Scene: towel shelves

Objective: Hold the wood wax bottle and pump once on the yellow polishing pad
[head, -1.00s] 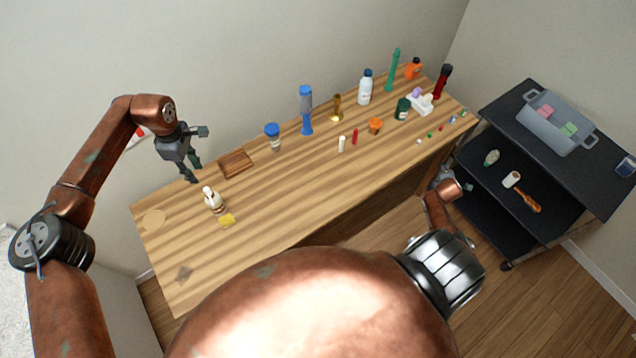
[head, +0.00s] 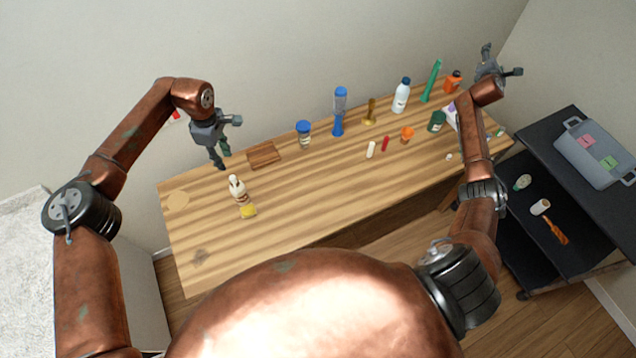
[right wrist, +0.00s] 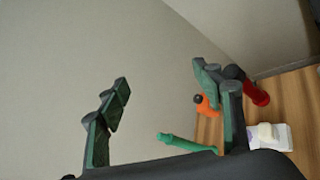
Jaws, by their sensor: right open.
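The wood wax bottle (head: 238,191), cream-white with a pump top and a darker label, stands upright on the left part of the wooden table in the head view. The yellow polishing pad (head: 248,211) lies flat just in front of it. My left gripper (head: 222,162) hangs above the table behind and slightly left of the bottle, apart from it; its narrow fingers do not clearly show their opening. My right gripper (head: 501,62) is raised over the table's far right end, away from bottle and pad. In the right wrist view its fingers (right wrist: 162,85) are spread and empty.
A brown wooden block (head: 264,154) lies behind the bottle. A blue-lidded jar (head: 304,135), blue bottle (head: 339,112) and white bottle (head: 402,96) stand along the back. A black cart (head: 540,146) with a grey bin (head: 597,150) is at right. The table's front left is clear.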

